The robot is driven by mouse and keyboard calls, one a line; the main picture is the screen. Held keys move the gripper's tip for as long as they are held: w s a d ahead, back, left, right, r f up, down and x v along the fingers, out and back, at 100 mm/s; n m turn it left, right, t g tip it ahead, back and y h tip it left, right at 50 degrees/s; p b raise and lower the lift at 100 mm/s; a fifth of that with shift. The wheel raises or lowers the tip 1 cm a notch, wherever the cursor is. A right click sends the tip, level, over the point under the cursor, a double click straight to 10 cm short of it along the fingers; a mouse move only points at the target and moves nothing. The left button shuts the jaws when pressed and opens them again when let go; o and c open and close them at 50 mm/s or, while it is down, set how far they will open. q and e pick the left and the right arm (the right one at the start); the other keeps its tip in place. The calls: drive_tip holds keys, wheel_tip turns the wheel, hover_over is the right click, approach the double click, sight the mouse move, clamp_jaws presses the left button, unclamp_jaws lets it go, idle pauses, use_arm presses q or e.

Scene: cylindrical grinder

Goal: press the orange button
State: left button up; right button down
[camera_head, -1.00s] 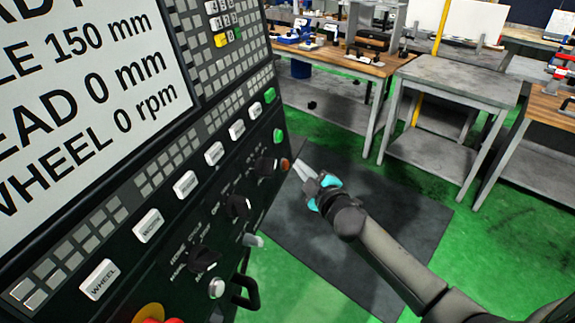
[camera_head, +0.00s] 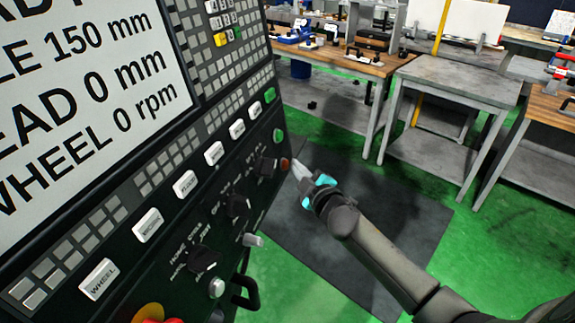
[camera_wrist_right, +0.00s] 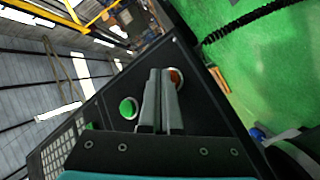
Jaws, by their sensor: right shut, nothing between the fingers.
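The orange button (camera_head: 285,164) is a small round button near the right edge of the dark control panel (camera_head: 120,245). A green button (camera_head: 278,135) sits just above it. My right gripper (camera_head: 297,166) is shut and empty, with its fingertips pointing at the orange button from close by. In the right wrist view the orange button (camera_wrist_right: 176,78) shows just beside the tips of the shut fingers (camera_wrist_right: 160,75), partly covered by them. The green button (camera_wrist_right: 128,108) is to the left of the fingers there. I cannot tell whether the tips touch the orange button. My left gripper is not in view.
Black rotary knobs (camera_head: 238,205), a black handle (camera_head: 246,292) and a red button with a yellow surround (camera_head: 150,314) are on the panel's lower part. A dark mat (camera_head: 350,220) lies on the green floor. Workbenches (camera_head: 455,78) stand at the back.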

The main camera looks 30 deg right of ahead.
drive_tip(key=shift+w+a, duration=0.15)
drive_tip(key=shift+a, duration=0.05)
drive_tip(key=shift+d, duration=0.1)
idle(0.5)
drive_tip(key=shift+s+d+r+p, duration=0.15)
drive_tip(key=shift+s+d+p, duration=0.25)
drive_tip(key=shift+s, duration=0.2)
drive_tip(key=shift+d, duration=0.1)
drive_tip(key=s+d+p, duration=0.1)
drive_tip(key=s+d, duration=0.2)
drive_tip(key=shift+s+d+r+p, duration=0.2)
drive_tip(key=shift+s+r+p, duration=0.05)
drive_tip(key=shift+r+p, duration=0.15)
idle(0.5)
